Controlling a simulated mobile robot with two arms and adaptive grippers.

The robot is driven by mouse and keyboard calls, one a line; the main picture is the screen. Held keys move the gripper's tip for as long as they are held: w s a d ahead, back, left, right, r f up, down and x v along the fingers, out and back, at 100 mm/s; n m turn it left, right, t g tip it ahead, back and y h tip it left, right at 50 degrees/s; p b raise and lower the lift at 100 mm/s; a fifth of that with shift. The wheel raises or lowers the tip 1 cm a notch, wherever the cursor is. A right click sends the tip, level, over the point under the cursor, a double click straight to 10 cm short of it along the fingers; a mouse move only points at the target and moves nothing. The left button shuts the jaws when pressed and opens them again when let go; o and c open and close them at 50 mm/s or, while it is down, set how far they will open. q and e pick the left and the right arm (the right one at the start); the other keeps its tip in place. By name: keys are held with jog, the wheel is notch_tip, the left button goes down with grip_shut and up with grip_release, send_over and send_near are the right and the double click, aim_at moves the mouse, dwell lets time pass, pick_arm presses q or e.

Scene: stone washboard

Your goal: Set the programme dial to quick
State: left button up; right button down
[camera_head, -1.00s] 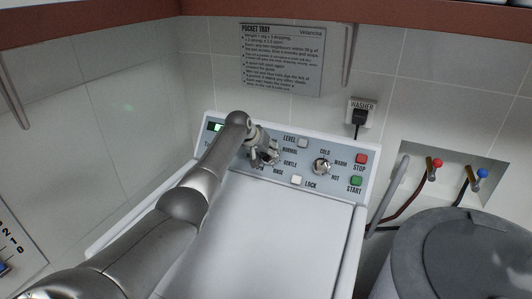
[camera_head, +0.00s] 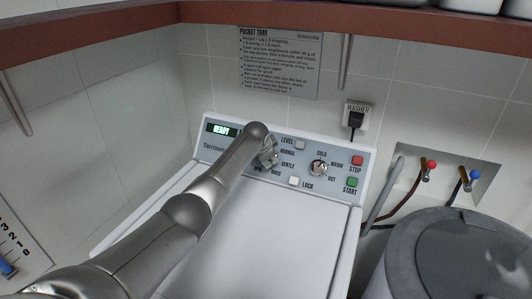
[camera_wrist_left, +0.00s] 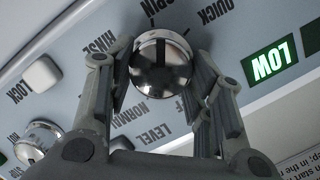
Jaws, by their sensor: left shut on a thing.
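The programme dial (camera_wrist_left: 160,62) is a round, shiny metal knob on the washer's pale blue panel (camera_head: 334,186). Labels around it include QUICK (camera_wrist_left: 214,13), RINSE (camera_wrist_left: 104,37) and NORMAL (camera_wrist_left: 131,118), upside down in the left wrist view. My left gripper (camera_wrist_left: 158,72) is shut on the dial, one finger on each side. In the head view my left gripper (camera_head: 267,154) and wrist cover most of the dial. I cannot tell which label the dial points to. My right gripper is not in view.
The temperature knob (camera_head: 318,168), red STOP button (camera_head: 357,160), green START button (camera_head: 351,182) and white LOCK button (camera_head: 294,181) lie to the right on the panel. A lit READY display (camera_head: 221,129) is at left. A grey lidded drum (camera_head: 440,250) stands at right.

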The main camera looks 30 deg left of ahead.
pick_arm(q)
jog(key=m, duration=0.2)
jog(key=m+p, duration=0.1)
jog(key=m, duration=0.1)
jog(key=shift+s+d+f+y+p, duration=0.1)
jog(key=shift+d+y+p, duration=0.05)
jog(key=shift+y+p, duration=0.2)
jog(key=shift+f+m+t+y+p, duration=0.1)
jog(key=shift+m+t+y+p, duration=0.35)
jog(key=shift+m, duration=0.95)
jog(key=o, duration=1)
